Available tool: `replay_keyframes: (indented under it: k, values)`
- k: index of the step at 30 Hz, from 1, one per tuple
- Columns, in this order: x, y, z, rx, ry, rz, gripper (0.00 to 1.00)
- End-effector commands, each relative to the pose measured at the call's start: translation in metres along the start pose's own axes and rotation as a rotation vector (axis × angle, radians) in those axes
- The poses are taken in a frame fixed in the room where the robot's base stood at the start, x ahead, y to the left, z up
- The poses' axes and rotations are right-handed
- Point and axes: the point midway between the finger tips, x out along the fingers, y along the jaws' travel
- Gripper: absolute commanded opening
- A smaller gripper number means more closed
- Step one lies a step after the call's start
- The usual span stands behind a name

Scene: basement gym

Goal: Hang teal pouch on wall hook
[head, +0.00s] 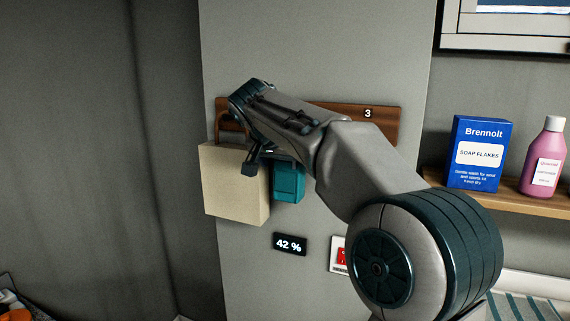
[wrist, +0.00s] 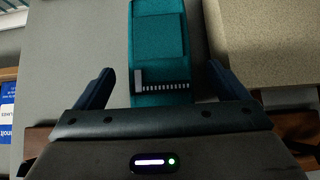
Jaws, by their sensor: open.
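The teal pouch (head: 288,185) is against the wall just below the wooden hook board (head: 385,123), right of a beige bag. My gripper (head: 270,164) is in front of the board, above and beside the pouch. In the wrist view the pouch (wrist: 160,35) lies between my two spread fingers (wrist: 160,85), with gaps on both sides. The gripper is open. My arm covers much of the board. The wall hook and the top of the pouch are hidden, so I cannot tell whether the pouch is on a hook.
The beige bag (head: 235,185) hangs close at the left by a brown handle. A shelf (head: 500,198) at right holds a blue soap flakes box (head: 476,153) and a pink bottle (head: 544,158). A 42 % sign (head: 289,244) is below. The wall at far left is bare.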

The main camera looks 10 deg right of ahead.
Motion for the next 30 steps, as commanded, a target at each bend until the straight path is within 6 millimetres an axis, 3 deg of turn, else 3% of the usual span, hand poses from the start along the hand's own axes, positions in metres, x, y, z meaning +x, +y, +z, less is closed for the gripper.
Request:
replay_keyframes:
  k: [12,18,25,30]
  values:
    - [-0.088,-0.001,0.0,0.001,0.004,-0.004,0.93]
    - [-0.12,-0.001,0.0,0.0,0.002,-0.003,0.93]
    - [-0.131,0.002,0.007,-0.031,-0.004,0.002,0.93]
    - [-0.12,0.012,0.043,-0.169,-0.041,0.005,0.93]
